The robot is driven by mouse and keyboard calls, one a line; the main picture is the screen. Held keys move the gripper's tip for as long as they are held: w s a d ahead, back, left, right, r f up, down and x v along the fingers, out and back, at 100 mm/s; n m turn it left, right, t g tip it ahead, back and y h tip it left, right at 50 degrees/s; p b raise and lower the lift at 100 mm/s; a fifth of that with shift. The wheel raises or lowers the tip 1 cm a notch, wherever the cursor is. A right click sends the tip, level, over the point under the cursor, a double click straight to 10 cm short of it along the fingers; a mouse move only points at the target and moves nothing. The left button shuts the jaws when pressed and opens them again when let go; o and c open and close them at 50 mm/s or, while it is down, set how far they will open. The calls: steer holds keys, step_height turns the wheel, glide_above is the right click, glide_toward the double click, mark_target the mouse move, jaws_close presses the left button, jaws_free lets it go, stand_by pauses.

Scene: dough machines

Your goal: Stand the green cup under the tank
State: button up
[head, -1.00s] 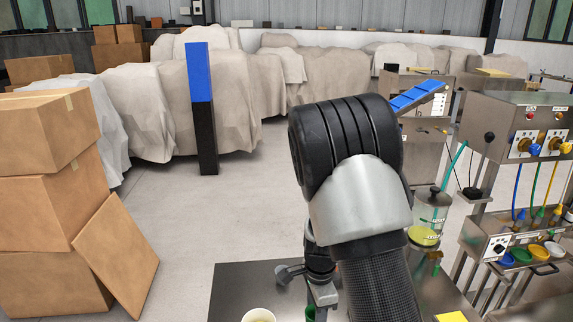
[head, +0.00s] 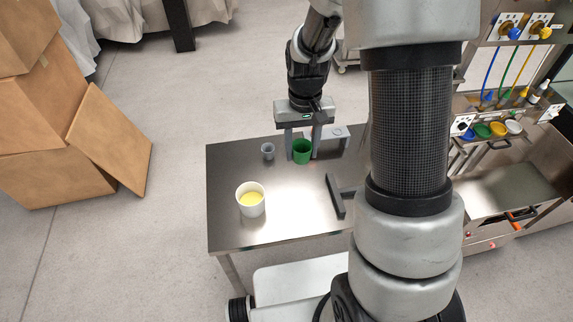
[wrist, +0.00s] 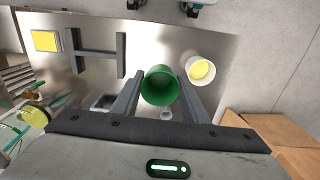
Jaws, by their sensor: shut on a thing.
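The green cup (head: 302,153) is upright near the far edge of the steel table (head: 290,225). My gripper (head: 302,145) is shut on it, one finger on each side; the wrist view shows the cup (wrist: 160,86) between the fingers, its open mouth facing the camera. I cannot tell whether its base touches the table. A clear tank with yellow contents (wrist: 36,113) shows partly at the left edge of the wrist view. My arm hides it in the head view.
A white cup with yellow contents (head: 251,202) stands at the table's front left. A small grey cup (head: 267,150) is left of the green cup. A dark H-shaped frame (wrist: 95,53) and yellow square (wrist: 46,40) lie on the table. Cardboard boxes (head: 70,130) stand left.

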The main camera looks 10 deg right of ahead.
step_height(320, 180, down, 11)
steer(key=m+b, duration=0.6)
steer(key=m, duration=0.2)
steer(key=m+b, duration=0.5)
steer(key=m, duration=0.4)
glide_above(297, 209)
step_height(297, 209, down, 8)
steer(key=shift+r, duration=0.15)
steer(key=shift+a, duration=0.1)
steer(key=shift+f+b, duration=0.5)
steer(key=shift+f, duration=4.25)
steer(key=shift+f, duration=0.15)
